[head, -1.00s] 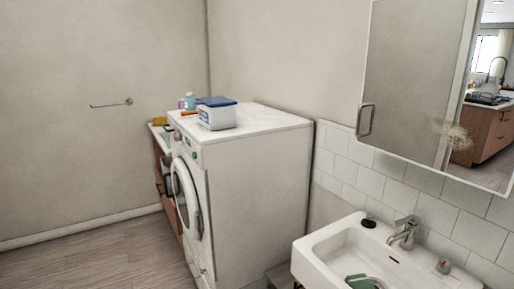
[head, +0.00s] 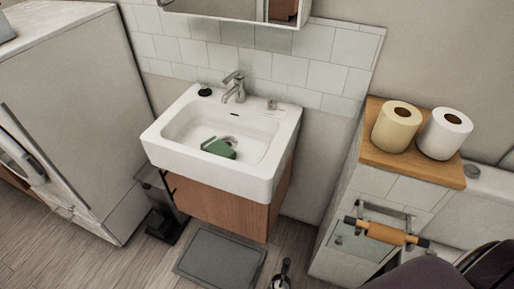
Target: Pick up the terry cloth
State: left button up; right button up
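A small green item (head: 219,148) lies in the basin of the white sink (head: 262,168), near the middle of its floor. A small whitish piece or the drain shows right beside it; I cannot tell which. The green item looks flat with a straight edge, and I cannot tell for certain whether it is the terry cloth. No other cloth is clearly visible. Neither of my grippers shows in the head view.
A faucet (head: 233,84) rises at the sink's back. The washing machine (head: 72,110) stands left. A trash bin (head: 166,213) and grey mat (head: 221,259) are on the floor below. Two paper rolls (head: 397,126) top the tiled ledge at right. Dark shapes fill the lower right corner.

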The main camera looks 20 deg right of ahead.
aim_at(214, 146)
jog(key=i+j+z, duration=0.15)
jog(key=z, duration=0.35)
jog(key=i+j+z, duration=0.2)
jog(key=z, duration=0.25)
jog(key=i+j+z, duration=0.1)
jog(key=j+z, duration=0.25)
jog(key=z, duration=0.15)
